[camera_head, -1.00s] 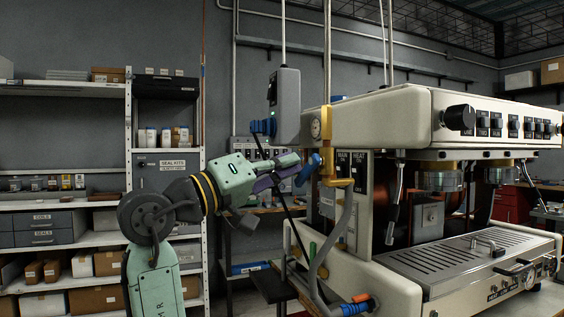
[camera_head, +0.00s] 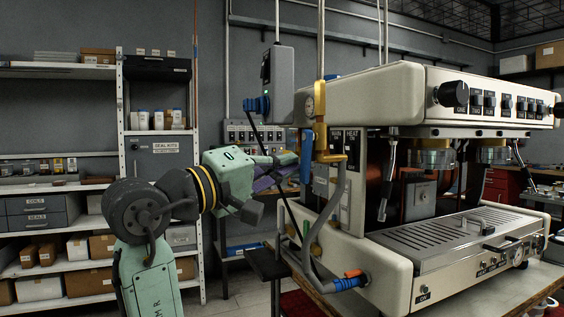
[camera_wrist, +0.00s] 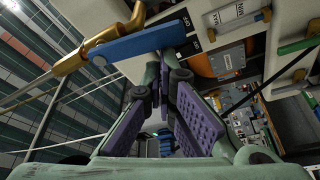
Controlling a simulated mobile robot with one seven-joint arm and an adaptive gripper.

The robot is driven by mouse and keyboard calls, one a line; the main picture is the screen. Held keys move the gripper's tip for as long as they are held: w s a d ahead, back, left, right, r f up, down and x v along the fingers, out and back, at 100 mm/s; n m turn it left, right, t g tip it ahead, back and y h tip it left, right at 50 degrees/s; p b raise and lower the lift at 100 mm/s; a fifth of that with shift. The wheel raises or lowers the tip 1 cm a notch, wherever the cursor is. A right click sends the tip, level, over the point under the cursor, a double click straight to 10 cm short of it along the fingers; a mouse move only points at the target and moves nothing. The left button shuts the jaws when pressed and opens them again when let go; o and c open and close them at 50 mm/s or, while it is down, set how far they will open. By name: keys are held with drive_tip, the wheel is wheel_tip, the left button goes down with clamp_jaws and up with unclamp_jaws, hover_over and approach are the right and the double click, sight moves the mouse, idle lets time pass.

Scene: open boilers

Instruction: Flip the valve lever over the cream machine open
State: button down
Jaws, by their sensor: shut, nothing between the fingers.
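The valve lever (camera_head: 306,157) is a flat blue bar beside the brass valve on the upright pipe, at the left side of the cream machine (camera_head: 380,95). It hangs nearly upright, alongside the pipe. In the wrist view the lever (camera_wrist: 140,44) crosses above my fingertips, with its pivot end at the brass valve (camera_wrist: 70,62). My gripper (camera_head: 285,168) is just left of the lever. In the wrist view its purple fingers (camera_wrist: 165,78) are shut and empty, with the tips close to the lever's free end. I cannot tell whether they touch it.
A grey box with a blue plug (camera_head: 278,85) hangs above my gripper, and its black cable drops behind it. A grey hose (camera_head: 336,215) curves down below the valve. Shelves (camera_head: 60,190) stand on the left. Some open space lies between shelves and machine.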

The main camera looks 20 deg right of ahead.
drive_tip(key=shift+s+f, duration=0.15)
drive_tip(key=shift+s, duration=0.1)
idle(0.3)
